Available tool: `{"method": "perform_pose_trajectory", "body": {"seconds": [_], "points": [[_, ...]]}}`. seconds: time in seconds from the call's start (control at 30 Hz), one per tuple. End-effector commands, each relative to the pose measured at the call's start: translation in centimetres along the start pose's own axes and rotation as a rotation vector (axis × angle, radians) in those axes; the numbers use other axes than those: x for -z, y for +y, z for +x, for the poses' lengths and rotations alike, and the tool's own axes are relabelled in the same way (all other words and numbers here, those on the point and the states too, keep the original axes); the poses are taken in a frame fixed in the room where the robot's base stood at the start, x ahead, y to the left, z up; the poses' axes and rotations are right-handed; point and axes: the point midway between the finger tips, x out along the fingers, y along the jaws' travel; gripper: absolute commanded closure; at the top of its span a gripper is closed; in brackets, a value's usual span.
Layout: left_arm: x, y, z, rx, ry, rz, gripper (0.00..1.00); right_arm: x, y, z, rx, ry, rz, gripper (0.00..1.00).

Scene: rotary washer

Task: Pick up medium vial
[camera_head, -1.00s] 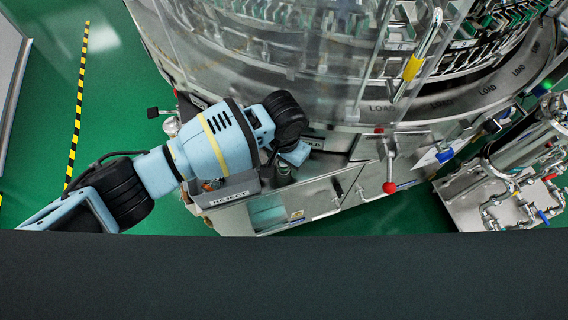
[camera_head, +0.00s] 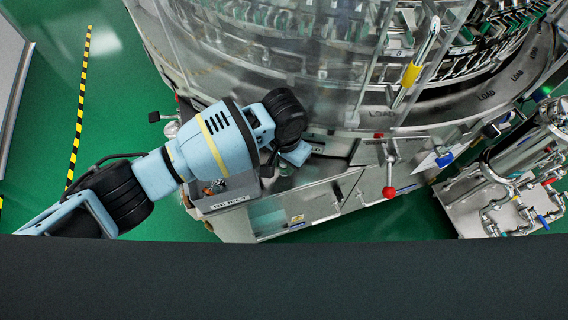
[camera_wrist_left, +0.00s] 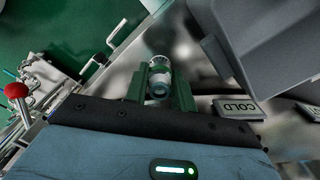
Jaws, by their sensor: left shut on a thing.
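A small clear glass vial (camera_wrist_left: 158,84) with a pale, shiny top shows in the left wrist view, between the two green fingers of my left gripper (camera_wrist_left: 159,76). The gripper is shut on it, with one finger on each side. Its size against other vials cannot be told, as no other vial is clear in that view. In the head view my left gripper (camera_head: 287,162) is over the front edge of the washer, mostly hidden under my dark wrist, and the vial cannot be made out there. My right gripper is not in view.
The round washer (camera_head: 300,70) with clear guards fills the top of the head view. A tray labelled REJECT (camera_head: 228,201) lies below my wrist. A red-knobbed lever (camera_head: 389,192) stands to the right.

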Motion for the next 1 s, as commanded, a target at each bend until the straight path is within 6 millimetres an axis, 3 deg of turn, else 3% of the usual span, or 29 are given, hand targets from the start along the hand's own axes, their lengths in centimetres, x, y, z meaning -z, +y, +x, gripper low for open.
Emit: {"method": "perform_pose_trajectory", "body": {"seconds": [0.1,0.63,0.8,1.0], "points": [[-0.2,0.3,-1.8,-0.001,0.001,0.002,0.96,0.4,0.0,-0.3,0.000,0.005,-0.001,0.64],[-6.9,11.0,-2.7,-0.003,0.000,0.002,0.96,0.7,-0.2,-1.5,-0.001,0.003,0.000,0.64],[-8.1,12.7,-2.9,-0.001,-0.001,0.001,0.96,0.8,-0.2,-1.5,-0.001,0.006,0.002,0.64],[-8.6,13.5,-2.9,0.000,0.000,0.000,0.96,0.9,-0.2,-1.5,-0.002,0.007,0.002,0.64]]}}
